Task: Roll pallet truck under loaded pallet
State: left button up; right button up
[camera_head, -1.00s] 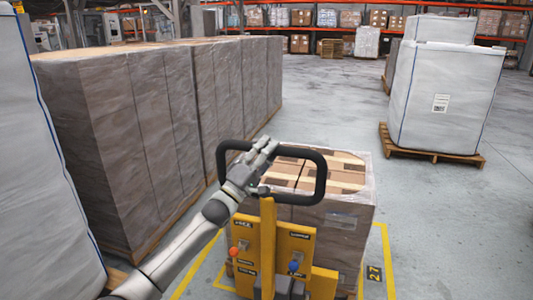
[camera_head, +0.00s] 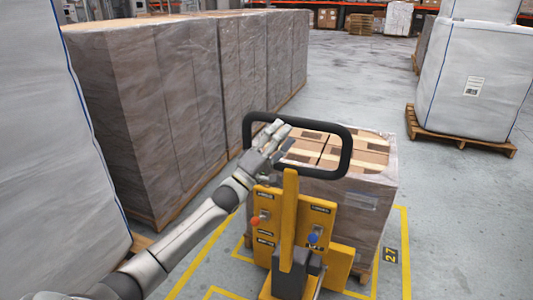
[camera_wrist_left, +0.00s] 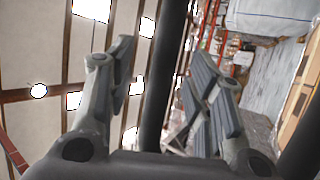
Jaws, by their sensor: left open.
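The yellow pallet truck (camera_head: 289,225) stands in front of me with its black loop handle (camera_head: 347,155) upright. Just beyond it is the loaded pallet (camera_head: 352,204), a stack of cartons in clear wrap; its wooden base is mostly hidden behind the truck. Whether the forks are under it cannot be seen. My left gripper (camera_head: 277,133) is at the left part of the handle loop. In the left wrist view the left gripper (camera_wrist_left: 160,85) has its fingers spread apart, with a black handle bar (camera_wrist_left: 167,75) passing between them. My right gripper is not in view.
Yellow floor lines (camera_head: 407,258) and a "27" marker (camera_head: 390,255) surround the pallet spot. A row of wrapped grey stacks (camera_head: 170,105) stands at left, close to my left arm. A white wrapped load (camera_head: 470,80) on a pallet stands at right. The aisle floor (camera_head: 350,85) beyond is clear.

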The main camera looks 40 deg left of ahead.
pick_arm(q)
jog(key=v, duration=0.7)
jog(key=shift+s, duration=0.2)
